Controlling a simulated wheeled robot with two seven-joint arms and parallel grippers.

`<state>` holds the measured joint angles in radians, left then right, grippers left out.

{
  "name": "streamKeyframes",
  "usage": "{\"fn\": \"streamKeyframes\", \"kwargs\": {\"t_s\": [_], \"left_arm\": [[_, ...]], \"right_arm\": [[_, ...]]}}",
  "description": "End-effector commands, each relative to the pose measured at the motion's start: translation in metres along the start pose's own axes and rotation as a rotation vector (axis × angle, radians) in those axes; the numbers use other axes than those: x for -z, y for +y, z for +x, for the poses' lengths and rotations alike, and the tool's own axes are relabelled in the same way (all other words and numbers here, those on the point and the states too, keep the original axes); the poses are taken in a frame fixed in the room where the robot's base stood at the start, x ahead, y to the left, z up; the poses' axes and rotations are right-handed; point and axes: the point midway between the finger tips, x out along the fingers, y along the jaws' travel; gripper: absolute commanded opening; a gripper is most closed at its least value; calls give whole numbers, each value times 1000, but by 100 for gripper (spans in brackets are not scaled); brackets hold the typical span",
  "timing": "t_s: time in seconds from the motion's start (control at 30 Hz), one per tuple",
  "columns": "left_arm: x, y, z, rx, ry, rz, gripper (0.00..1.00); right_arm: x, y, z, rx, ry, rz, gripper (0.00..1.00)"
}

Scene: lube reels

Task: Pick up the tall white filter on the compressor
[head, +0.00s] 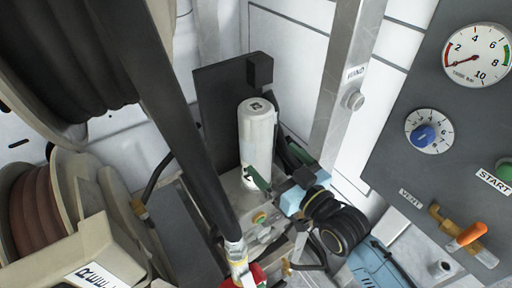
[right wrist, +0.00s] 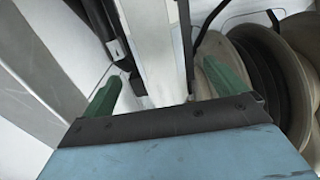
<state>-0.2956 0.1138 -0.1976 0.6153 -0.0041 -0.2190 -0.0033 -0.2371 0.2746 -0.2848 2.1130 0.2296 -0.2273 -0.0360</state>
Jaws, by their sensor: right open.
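The tall white filter (head: 256,133) stands upright on the compressor, in front of a dark plate, with a dark mark on its top. My right gripper (head: 279,167) comes in from the right with its green fingers open, low beside the filter. One finger overlaps the filter's lower front edge; the other is to its right and farther back. In the right wrist view, a pale upright shape, perhaps the filter, shows between the open fingers (right wrist: 165,88). I cannot tell whether a finger touches the filter. My left gripper is not in view.
Hose reels (head: 30,205) fill the left side. A thick black bar or hose (head: 180,120) slants down left of the filter. A metal post (head: 343,80) stands at the right. A grey panel with a pressure gauge (head: 477,55) and a blue knob (head: 425,135) is farther right.

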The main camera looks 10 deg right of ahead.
Motion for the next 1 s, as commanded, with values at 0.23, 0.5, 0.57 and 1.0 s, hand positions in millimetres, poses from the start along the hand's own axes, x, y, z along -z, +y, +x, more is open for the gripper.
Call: {"fn": "streamKeyframes", "kwargs": {"t_s": [0.23, 0.5, 0.57, 1.0], "left_arm": [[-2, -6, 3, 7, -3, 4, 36], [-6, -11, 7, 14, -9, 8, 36], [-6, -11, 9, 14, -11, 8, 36], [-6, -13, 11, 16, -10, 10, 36]], "right_arm": [[0, 0, 33, 0, 0, 1, 96], [1, 2, 60, 0, 2, 1, 96], [1, 2, 69, 0, 1, 0, 96], [1, 2, 88, 0, -1, 0, 95]]}}
